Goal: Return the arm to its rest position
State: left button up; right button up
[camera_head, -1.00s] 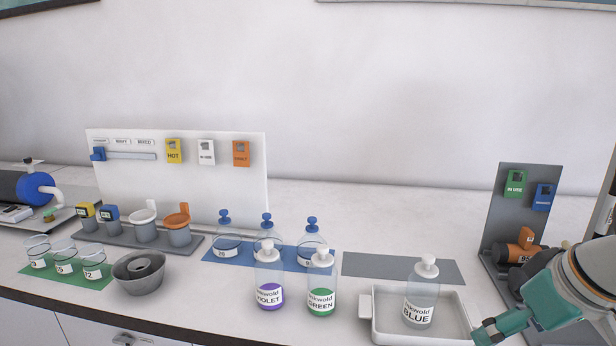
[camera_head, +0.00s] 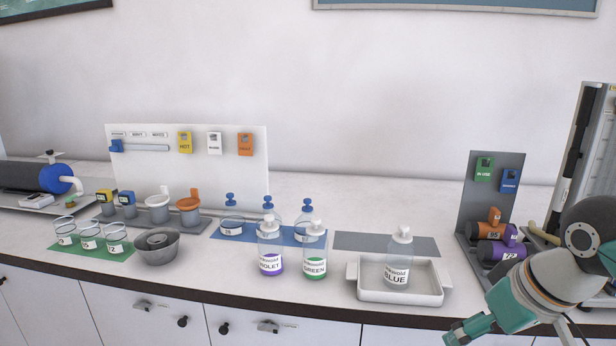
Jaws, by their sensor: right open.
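My right gripper (camera_head: 468,330) is at the lower right, in front of the counter's front edge. It is open, and I see nothing in it. My right arm comes in from the right edge, with a teal and grey wrist. A bottle labelled BLUE (camera_head: 398,262) stands upright in a white tray (camera_head: 402,297), up and to the left of the gripper and apart from it. My left gripper is not in view.
VIOLET (camera_head: 270,250) and GREEN (camera_head: 315,251) bottles stand left of the tray. A grey board (camera_head: 490,205) with orange and purple cylinders stands behind my right arm. A grey bowl (camera_head: 157,248) and several beakers stand at left. The grey mat (camera_head: 385,243) is bare.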

jog(key=w+a+f+g+y+p, duration=0.1)
jog(key=w+a+f, duration=0.15)
jog(key=f, duration=0.55)
jog(key=w+a+f+p, duration=0.1)
jog(key=a+f, duration=0.2)
jog(key=f, duration=0.5)
jog(key=w+a+f+g+y+p, duration=0.1)
jog(key=w+a+f, duration=0.15)
jog(key=f, duration=0.45)
jog(key=s+a+f+m+g+p, duration=0.1)
jog(key=s+a+f+m, duration=0.1)
jog(key=s+f, duration=0.6)
jog(key=s+a+f+m+y+p, duration=0.1)
jog(key=s+a+f, duration=0.3)
jog(key=s+f, duration=0.5)
notch_tip(320, 180, down, 4)
jog(key=shift+a+m+g, duration=0.3)
jog(key=shift+m+g, duration=0.1)
jog(key=shift+m, duration=0.1)
